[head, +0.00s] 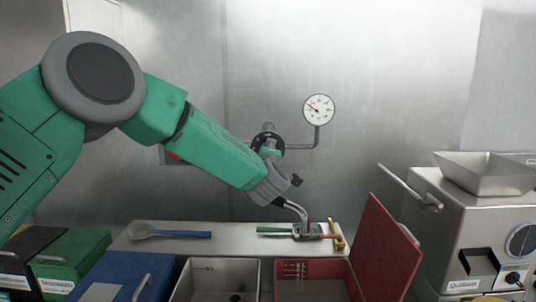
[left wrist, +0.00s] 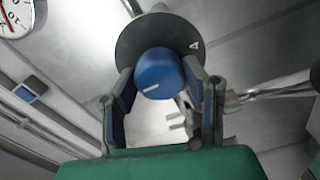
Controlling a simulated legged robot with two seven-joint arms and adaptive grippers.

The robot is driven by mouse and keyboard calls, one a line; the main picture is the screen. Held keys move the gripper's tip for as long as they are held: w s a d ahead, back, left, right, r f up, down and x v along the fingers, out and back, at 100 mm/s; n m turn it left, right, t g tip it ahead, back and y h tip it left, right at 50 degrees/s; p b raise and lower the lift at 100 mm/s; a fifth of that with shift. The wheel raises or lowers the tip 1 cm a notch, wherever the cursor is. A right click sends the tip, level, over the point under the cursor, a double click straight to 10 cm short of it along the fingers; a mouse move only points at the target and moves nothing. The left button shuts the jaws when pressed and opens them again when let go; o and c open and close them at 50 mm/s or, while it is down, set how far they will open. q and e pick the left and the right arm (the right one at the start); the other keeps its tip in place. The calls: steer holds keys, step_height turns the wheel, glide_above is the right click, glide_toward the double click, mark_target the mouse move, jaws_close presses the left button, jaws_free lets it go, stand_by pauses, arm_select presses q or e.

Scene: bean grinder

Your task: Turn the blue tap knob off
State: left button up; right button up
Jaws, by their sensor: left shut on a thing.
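The blue tap knob (left wrist: 158,72) is in the middle of the left wrist view, in front of a dark round disc (left wrist: 150,36). The knob has a short white mark near its lower edge, and the disc has a small white triangle at its right. My left gripper (left wrist: 160,82) has one finger on each side of the knob and is shut on it. In the head view, the disc (head: 264,138) shows at the wall with my left gripper (head: 277,168) in front, and the knob is hidden.
A pressure gauge (head: 319,109) stands on a pipe right of the disc. Below are a counter with a blue-handled ladle (head: 182,234), a green-handled tool (head: 272,230), a metal bin (head: 214,267) and an open red box (head: 389,250). A grinder machine (head: 460,215) stands at right.

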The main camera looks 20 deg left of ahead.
arm_select(q)
steer(key=shift+d+f, duration=0.1)
steer(key=shift+f, duration=0.3)
steer(key=o, duration=1.2)
steer(key=shift+c, duration=0.2)
steer(key=shift+w, duration=0.1)
steer(key=shift+r, duration=0.15)
steer(key=v, duration=1.2)
